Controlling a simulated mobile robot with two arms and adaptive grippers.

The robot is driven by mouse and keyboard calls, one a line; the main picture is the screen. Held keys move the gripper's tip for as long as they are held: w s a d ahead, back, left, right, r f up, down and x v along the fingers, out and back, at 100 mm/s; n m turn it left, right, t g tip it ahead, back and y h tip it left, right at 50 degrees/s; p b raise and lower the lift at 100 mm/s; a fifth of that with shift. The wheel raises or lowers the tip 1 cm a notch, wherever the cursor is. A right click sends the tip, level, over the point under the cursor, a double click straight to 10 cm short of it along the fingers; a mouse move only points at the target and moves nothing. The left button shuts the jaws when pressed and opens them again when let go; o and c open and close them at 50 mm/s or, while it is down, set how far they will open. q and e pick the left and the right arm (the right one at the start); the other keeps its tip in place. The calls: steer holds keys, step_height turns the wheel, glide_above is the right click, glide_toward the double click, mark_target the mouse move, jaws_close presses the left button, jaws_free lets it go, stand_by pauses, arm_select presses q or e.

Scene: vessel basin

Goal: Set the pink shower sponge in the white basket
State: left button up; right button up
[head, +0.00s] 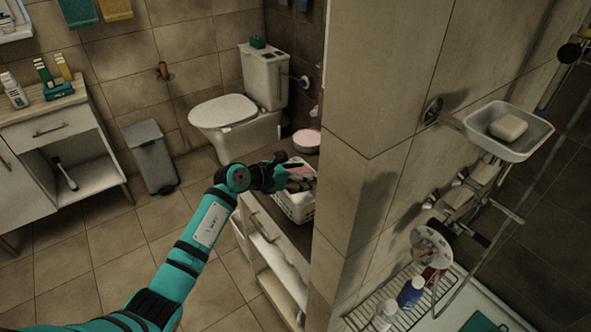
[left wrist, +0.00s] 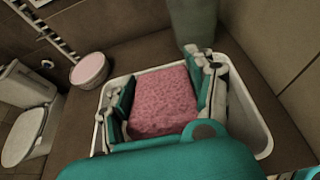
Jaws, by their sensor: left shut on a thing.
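The pink shower sponge (left wrist: 163,103) sits between the two fingers of my left gripper (left wrist: 165,88), which is shut on it. In the left wrist view the sponge shows inside the outline of the white basket (left wrist: 262,132); I cannot tell whether it touches the bottom. In the head view my left gripper (head: 291,182) is at the white basket (head: 297,208), on the brown counter beside the tiled wall. The gripper hides most of the sponge there. My right gripper is not in view.
The tiled wall corner (head: 365,140) rises close on the right of the basket. A toilet (head: 235,115) and a grey bin (head: 150,157) stand farther back left. Floor at left is clear.

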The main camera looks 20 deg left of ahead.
arm_select(q)
steer(key=shift+a, duration=0.45)
steer(key=o, duration=0.6)
steer(key=shift+a, duration=0.4)
steer(key=o, duration=0.4)
steer(key=shift+w+a+f, duration=0.1)
steer(key=shift+a, duration=0.35)
steer(key=shift+d, duration=0.55)
steer(key=shift+d+r, duration=0.2)
steer(key=shift+r, duration=0.25)
steer(key=shift+s+a, duration=0.3)
steer(key=shift+b+v, duration=1)
steer(key=shift+v, duration=4.7)
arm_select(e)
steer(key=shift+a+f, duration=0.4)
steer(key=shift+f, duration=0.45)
arm_select(q)
steer(key=shift+a+f, duration=0.1)
steer(key=shift+a, duration=0.1)
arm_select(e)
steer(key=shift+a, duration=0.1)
